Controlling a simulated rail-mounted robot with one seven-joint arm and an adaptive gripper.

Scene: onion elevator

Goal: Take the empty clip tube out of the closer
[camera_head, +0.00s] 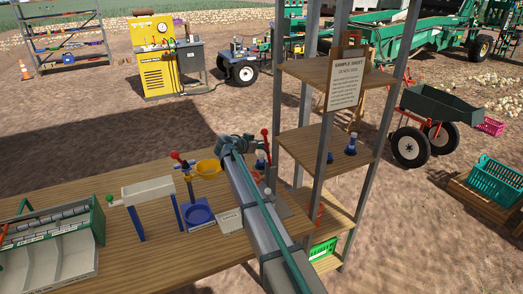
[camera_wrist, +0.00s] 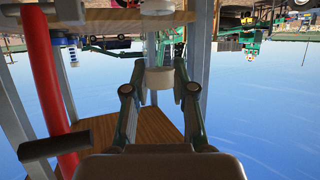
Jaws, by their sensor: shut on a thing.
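My gripper (camera_wrist: 159,82) is shut on a pale, short cylinder (camera_wrist: 158,76), which looks like the clip tube; its fingers stand either side of it. Whether the tube is clear of the closer cannot be told. In the head view my arm reaches over the bench and its end (camera_head: 236,146) hides most of what it holds. A red-knobbed lever (camera_head: 265,132) stands just right of it, apparently the closer's. In the wrist view a thick red bar (camera_wrist: 48,75) with a dark crosspiece is close on the left. The closer's body is largely hidden by my arm.

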